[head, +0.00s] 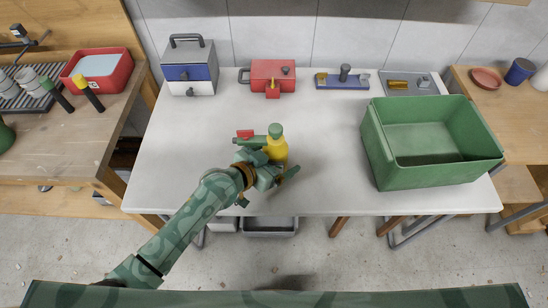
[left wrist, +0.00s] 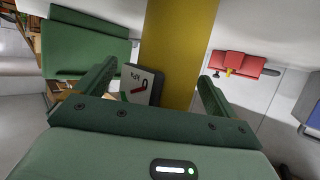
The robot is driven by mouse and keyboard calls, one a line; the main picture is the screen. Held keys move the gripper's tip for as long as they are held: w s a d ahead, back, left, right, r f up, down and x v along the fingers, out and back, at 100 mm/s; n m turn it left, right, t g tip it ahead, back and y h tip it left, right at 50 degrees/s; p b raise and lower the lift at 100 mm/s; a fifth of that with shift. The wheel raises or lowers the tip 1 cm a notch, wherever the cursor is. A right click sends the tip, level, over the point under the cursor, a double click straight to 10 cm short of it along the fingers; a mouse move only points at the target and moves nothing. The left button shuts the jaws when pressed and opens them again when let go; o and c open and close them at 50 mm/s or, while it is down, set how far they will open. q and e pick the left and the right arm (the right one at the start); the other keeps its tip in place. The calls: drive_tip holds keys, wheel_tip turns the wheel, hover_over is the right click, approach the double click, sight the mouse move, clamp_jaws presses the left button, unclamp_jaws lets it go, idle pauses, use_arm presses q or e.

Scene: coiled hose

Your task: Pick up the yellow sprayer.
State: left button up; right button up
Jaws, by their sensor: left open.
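The yellow sprayer (head: 279,150) stands on the white table near its front edge, with a green top and a red part beside the top. In the left wrist view its yellow body (left wrist: 181,50) rises between the two fingers. My left gripper (head: 271,158) is open at the sprayer, one finger on each side of the body. In the left wrist view the gripper (left wrist: 158,76) shows gaps beside the yellow body. The sprayer's lower part is hidden behind the gripper. My right gripper is not in view.
A green bin (head: 420,176) stands at the table's right. A red tub (head: 112,78) stands on the left bench.

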use_arm(q)
drive_tip(key=shift+c, duration=0.2)
drive_tip(key=c, duration=1.1)
drive_tip(key=shift+r, duration=0.1)
drive_tip(key=shift+c, duration=1.1)
drive_tip(key=shift+r, duration=0.1)
